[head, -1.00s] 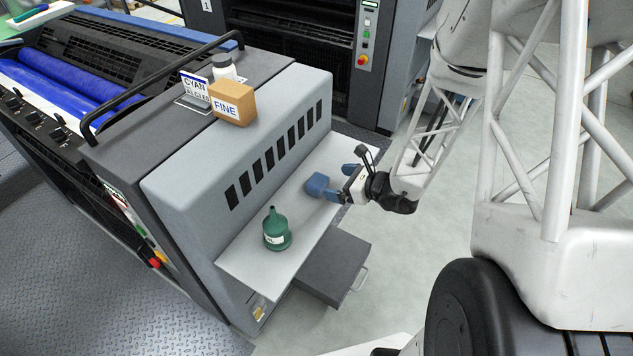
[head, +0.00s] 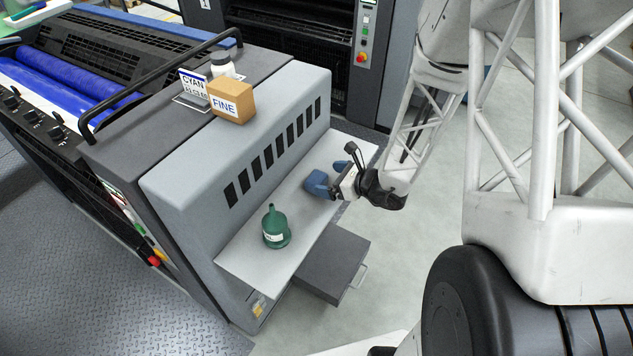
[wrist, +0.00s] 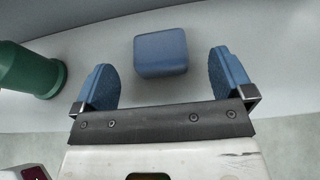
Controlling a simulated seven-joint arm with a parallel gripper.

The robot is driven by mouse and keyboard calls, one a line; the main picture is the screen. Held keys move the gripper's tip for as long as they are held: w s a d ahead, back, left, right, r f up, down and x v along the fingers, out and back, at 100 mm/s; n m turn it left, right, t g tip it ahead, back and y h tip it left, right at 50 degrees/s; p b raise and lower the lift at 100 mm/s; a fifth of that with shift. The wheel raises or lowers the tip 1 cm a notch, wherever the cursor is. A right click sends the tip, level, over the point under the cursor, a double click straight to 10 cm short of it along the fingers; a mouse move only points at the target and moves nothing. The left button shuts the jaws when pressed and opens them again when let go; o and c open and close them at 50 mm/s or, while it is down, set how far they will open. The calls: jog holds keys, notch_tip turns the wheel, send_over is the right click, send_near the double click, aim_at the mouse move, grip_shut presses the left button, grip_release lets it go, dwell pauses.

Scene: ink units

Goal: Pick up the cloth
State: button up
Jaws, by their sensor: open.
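The cloth looks like a small blue block-shaped bundle with rounded edges (wrist: 160,54) on the light shelf, and it also shows in the head view (head: 317,183). My gripper (wrist: 162,80) has blue finger pads. It is open and empty, with one finger to each side of the line to the cloth. The cloth lies just beyond the fingertips, roughly centred between them, with a gap on both sides. In the head view my gripper (head: 332,186) is beside the cloth on its right, and its fingers partly overlap the cloth there.
A green bottle with a spout (head: 275,228) stands on the shelf (head: 245,262), left of the cloth; it shows in the wrist view (wrist: 28,72). The grey machine wall (head: 240,150) rises behind the shelf. A FINE box (head: 231,101) and white bottle (head: 222,66) are on top.

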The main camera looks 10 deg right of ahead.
aim_at(315, 177)
jog(key=shift+a, duration=0.1)
jog(key=shift+x, duration=2.5)
jog(key=shift+c, duration=0.5)
jog(key=c, duration=0.9)
jog(key=shift+r, duration=0.1)
jog(key=shift+r, duration=1.65)
jog(key=s+r, duration=0.1)
jog(key=s, duration=1.5)
jog(key=shift+r, duration=0.2)
